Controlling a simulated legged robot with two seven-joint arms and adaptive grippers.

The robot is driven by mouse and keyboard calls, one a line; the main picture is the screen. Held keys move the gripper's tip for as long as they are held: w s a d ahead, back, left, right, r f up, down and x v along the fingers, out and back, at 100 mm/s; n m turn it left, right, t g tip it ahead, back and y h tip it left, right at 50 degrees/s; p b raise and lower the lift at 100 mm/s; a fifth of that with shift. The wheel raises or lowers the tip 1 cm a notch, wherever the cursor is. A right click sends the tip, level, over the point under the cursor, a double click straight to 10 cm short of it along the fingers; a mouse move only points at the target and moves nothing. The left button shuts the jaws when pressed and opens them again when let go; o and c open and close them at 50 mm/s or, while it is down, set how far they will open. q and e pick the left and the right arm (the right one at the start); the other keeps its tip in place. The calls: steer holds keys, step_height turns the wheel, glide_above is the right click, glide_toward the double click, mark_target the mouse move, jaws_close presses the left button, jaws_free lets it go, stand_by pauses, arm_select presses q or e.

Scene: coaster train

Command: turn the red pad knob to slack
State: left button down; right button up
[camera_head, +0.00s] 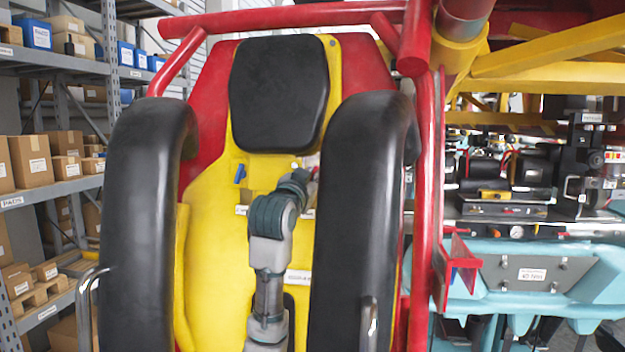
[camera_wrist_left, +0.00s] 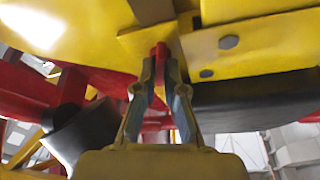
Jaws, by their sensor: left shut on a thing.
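The red pad knob (camera_wrist_left: 160,55) shows in the left wrist view as a narrow red piece between the fingertips, below a yellow bracket. My left gripper (camera_wrist_left: 160,72) is shut on it, with one finger on each side. In the head view my left arm reaches up the middle of the yellow seat back (camera_head: 210,225), and my left gripper (camera_head: 308,178) is at the seat just below the black headrest (camera_head: 279,92). The wrist mostly hides the knob there. The knob's setting cannot be read. My right gripper is not in view.
Two thick black restraint pads (camera_head: 147,200) (camera_head: 360,190) stand on either side of my arm. A small blue piece (camera_head: 240,173) sits left of the gripper. Red frame tubes (camera_head: 425,200) run at the right. Shelves with boxes (camera_head: 32,160) stand at the left.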

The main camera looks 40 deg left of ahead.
arm_select(q)
steer(key=shift+w+f, duration=0.25)
steer(key=shift+f, duration=0.15)
steer(key=c, duration=1.3)
jaws_free()
steer(key=shift+s+d, duration=0.1)
steer(key=shift+o, duration=0.2)
steer(key=shift+r, duration=0.1)
steer(key=v, duration=1.1)
steer(key=shift+s+d, duration=0.25)
steer(key=shift+d, duration=0.05)
steer(key=shift+s+a, duration=0.1)
steer(key=shift+a, duration=0.25)
